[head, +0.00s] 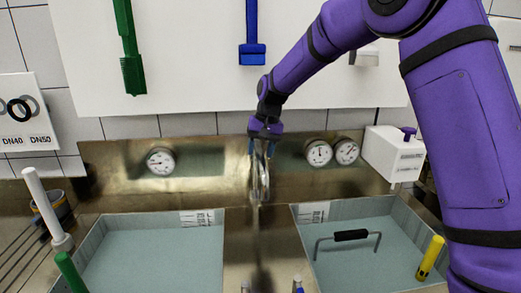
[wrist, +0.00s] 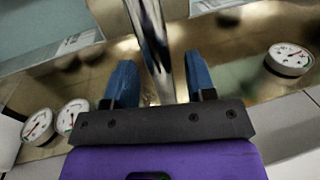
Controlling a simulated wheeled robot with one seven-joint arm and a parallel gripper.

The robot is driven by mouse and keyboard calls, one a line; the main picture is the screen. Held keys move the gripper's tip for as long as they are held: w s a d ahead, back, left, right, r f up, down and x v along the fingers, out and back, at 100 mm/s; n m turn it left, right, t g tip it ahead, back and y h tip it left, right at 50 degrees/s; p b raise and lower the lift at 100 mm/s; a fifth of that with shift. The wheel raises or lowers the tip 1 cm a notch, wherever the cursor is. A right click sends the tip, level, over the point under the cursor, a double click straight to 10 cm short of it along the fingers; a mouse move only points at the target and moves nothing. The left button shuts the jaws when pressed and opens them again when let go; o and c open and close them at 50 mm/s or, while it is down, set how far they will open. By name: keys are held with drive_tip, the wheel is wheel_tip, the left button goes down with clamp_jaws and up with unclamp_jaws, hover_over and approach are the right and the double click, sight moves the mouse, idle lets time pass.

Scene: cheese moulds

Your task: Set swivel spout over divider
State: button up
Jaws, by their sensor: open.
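The chrome swivel spout (head: 260,185) stands at the back, in line with the metal divider (head: 240,250) between the two basins in the head view. My gripper (head: 262,148) is at the spout's upper part. In the wrist view the spout (wrist: 152,40) passes between the blue fingers of my gripper (wrist: 160,72), with a gap showing on both sides. The gripper is open. The spout's base is partly hidden, and I cannot tell how far its tip reaches over the divider.
A left basin (head: 150,262) and a right basin (head: 335,265) hold pale liquid. A black-handled bar (head: 350,236) and a yellow-handled tool (head: 430,258) are at the right basin. Several gauges (head: 160,161) line the back panel. A white box (head: 394,155) stands right.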

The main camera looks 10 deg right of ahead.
wheel_tip(320, 180, up, 10)
drive_tip(key=d, duration=0.2)
drive_tip(key=shift+r, duration=0.25)
drive_tip(key=shift+d, duration=0.1)
drive_tip(key=s+d+r+t, duration=0.1)
drive_tip(key=s+d+r, duration=0.25)
drive_tip(key=s, duration=0.35)
drive_tip(key=s+d+r+t+h, duration=0.1)
drive_tip(key=s+d+r, duration=0.1)
drive_tip(key=s+d, duration=0.3)
drive_tip(key=s+d+r+t, duration=0.1)
drive_tip(key=s+d+r, duration=0.15)
drive_tip(key=s, duration=0.55)
drive_tip(key=s+d+f+t, duration=0.1)
drive_tip(key=s+d+f, duration=0.1)
drive_tip(key=s, duration=0.8)
drive_tip(key=s+d+f+t+h, duration=0.1)
drive_tip(key=s+d+f, duration=0.2)
drive_tip(key=s, duration=0.7)
drive_tip(key=shift+s+d+f, duration=0.15)
drive_tip(key=shift+d+f, duration=0.1)
drive_tip(key=shift+d, duration=0.45)
